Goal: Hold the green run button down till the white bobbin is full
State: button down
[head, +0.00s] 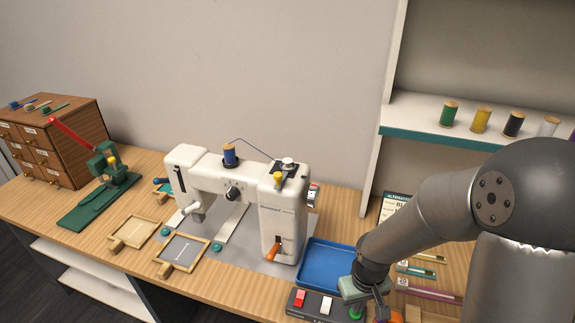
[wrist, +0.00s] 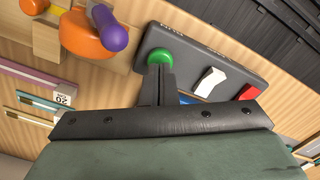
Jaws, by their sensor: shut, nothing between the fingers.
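The green run button (wrist: 160,56) sits at one end of a dark control box (wrist: 205,50). In the head view the button (head: 356,313) is partly hidden by my gripper (head: 374,297). In the wrist view my gripper (wrist: 157,72) is shut and empty, its fingertips at the button's edge. I cannot tell whether they touch or press it. A small pale bobbin (head: 288,161) appears on top of the white sewing machine (head: 275,210). A blue thread runs toward it from a blue spool (head: 229,153). Its fill is too small to tell.
The box also has a white rocker (wrist: 209,81) and a red switch (wrist: 250,92). An orange pincushion-like object with a purple handle (wrist: 95,35) lies close by. A blue tray (head: 327,265) is behind the box. A shelf with spools (head: 481,119) stands at right.

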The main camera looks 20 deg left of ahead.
jog(key=shift+f+b, duration=0.45)
jog(key=shift+f, duration=0.45)
dwell(7.1)
